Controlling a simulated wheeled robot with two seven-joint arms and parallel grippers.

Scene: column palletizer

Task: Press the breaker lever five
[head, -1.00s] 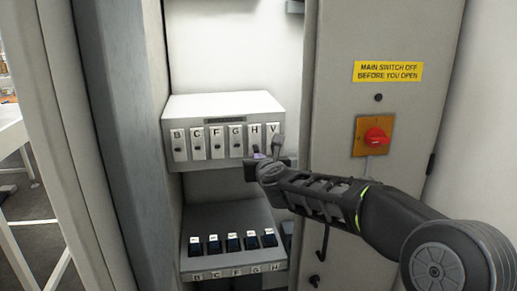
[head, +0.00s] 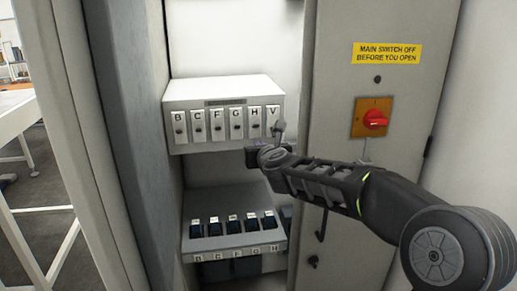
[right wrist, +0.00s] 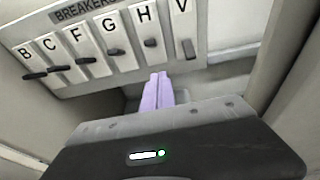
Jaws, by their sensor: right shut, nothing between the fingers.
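The breaker box (head: 222,90) is a white unit with a row of levers marked B, C, F, G, H and V. The fifth lever, H (right wrist: 151,43), is a short dark tab under its letter in the right wrist view. My right gripper (right wrist: 158,76) has its purple fingers closed together with nothing between them. The fingertips appear just below the H plate, apart from the lever. In the head view the gripper (head: 262,147) is at the box's lower right edge, and my wrist partly covers the area under V. My left gripper is out of view.
Below the box is a sloped panel (head: 205,246) with a row of dark switches. On the right stands a cabinet door (head: 335,120) with a red main switch (head: 375,119) and a yellow sign (head: 387,53). A grey cabinet wall (head: 140,130) bounds the left.

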